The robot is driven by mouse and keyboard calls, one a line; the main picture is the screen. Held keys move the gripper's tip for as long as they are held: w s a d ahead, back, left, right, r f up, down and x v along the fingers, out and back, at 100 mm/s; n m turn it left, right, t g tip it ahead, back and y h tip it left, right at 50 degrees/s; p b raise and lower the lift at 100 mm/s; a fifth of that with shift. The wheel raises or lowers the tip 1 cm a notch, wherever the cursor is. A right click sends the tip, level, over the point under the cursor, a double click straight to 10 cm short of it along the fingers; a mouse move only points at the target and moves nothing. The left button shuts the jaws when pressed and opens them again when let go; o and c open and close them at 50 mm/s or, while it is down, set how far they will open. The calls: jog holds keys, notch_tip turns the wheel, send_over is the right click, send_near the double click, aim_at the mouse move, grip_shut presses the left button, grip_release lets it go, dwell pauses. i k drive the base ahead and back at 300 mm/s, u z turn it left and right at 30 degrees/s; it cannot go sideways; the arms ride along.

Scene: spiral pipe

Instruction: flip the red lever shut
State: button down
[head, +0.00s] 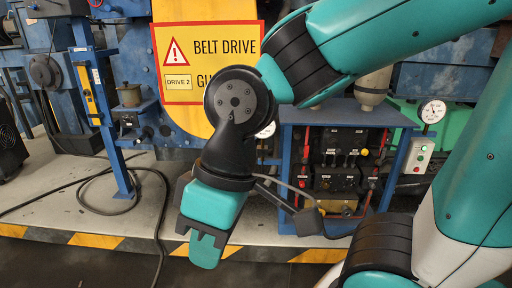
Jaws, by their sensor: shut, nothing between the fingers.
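My gripper (207,254) hangs in front of the panel unit, left of its lower part, pointing down over the floor edge. Its teal and black fingers are shut and hold nothing. Inside the blue-framed unit, a slim red upright part (306,142) shows at the left side of the dark control panel (342,165). A similar red part (383,143) shows at its right side. They are small, and I cannot tell which is the lever or whether it is open or shut. My gripper is apart from both. My wrist and forearm hide part of the area to the left.
A yellow belt drive guard (203,110) stands behind my arm. A blue post (105,120) with a yellow device is at left. A black cable (115,205) lies on the grey platform (60,190), which has a yellow-black striped edge. A gauge (433,111) stands at right.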

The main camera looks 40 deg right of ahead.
aim_at(306, 147)
jog(key=u, duration=0.15)
jog(key=i, duration=0.75)
jog(key=z, duration=0.55)
jog(key=i, duration=0.65)
jog(key=z, duration=0.55)
